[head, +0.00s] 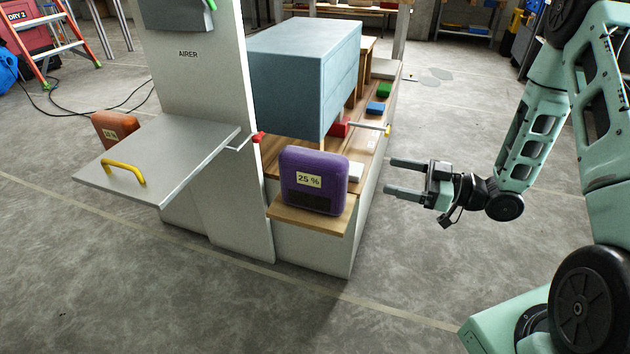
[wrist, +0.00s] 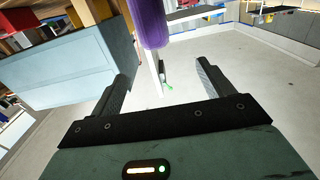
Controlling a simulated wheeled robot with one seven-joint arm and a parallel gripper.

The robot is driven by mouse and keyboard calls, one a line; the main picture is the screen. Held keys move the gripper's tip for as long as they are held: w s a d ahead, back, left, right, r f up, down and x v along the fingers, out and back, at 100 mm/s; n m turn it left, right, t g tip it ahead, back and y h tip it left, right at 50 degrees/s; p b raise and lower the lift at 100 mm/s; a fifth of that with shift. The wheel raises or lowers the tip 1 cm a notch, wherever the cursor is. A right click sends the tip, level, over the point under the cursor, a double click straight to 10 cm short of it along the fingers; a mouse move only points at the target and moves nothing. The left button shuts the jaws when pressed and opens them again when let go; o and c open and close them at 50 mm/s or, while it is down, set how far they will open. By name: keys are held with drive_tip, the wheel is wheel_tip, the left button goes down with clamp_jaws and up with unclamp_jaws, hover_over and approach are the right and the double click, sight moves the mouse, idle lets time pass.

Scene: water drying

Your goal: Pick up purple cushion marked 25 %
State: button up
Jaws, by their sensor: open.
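The purple cushion (head: 315,181) stands upright on a small wooden shelf (head: 318,219) at the near end of the bench in the head view. Its front has a label reading "25 %". My gripper (head: 392,177) is to the right of the cushion, apart from it, with its two fingers pointing left toward it. The gripper is open and nothing is between its fingers. In the wrist view the gripper (wrist: 165,78) also shows open fingers, with part of the purple cushion (wrist: 150,22) at the top, beyond the fingertips.
A blue-grey box (head: 300,82) is above the bench behind the cushion. A grey panel marked "AIRER" (head: 195,110) stands left of it, with a metal flap (head: 180,150) bearing a yellow handle (head: 124,172). An orange cushion (head: 115,128) is behind the flap. Open floor lies in front.

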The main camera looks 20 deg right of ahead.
drive_tip(key=b, duration=0.3)
approach(326, 156)
drive_tip(key=a, duration=0.1)
drive_tip(key=w+a, duration=0.1)
drive_tip(key=w+a+f, duration=0.1)
drive_tip(key=a, duration=0.1)
drive_tip(key=shift+w, duration=0.1)
drive_tip(key=shift+w+d+b+x, duration=0.15)
drive_tip(key=shift+b+x, duration=0.3)
drive_tip(key=shift+x, duration=0.95)
drive_tip(key=shift+w+d+b+x, duration=0.15)
drive_tip(key=shift+b+x, duration=0.3)
drive_tip(key=shift+x, duration=0.95)
drive_tip(key=c, duration=1.5)
drive_tip(key=shift+r, duration=0.1)
drive_tip(key=shift+c, duration=0.2)
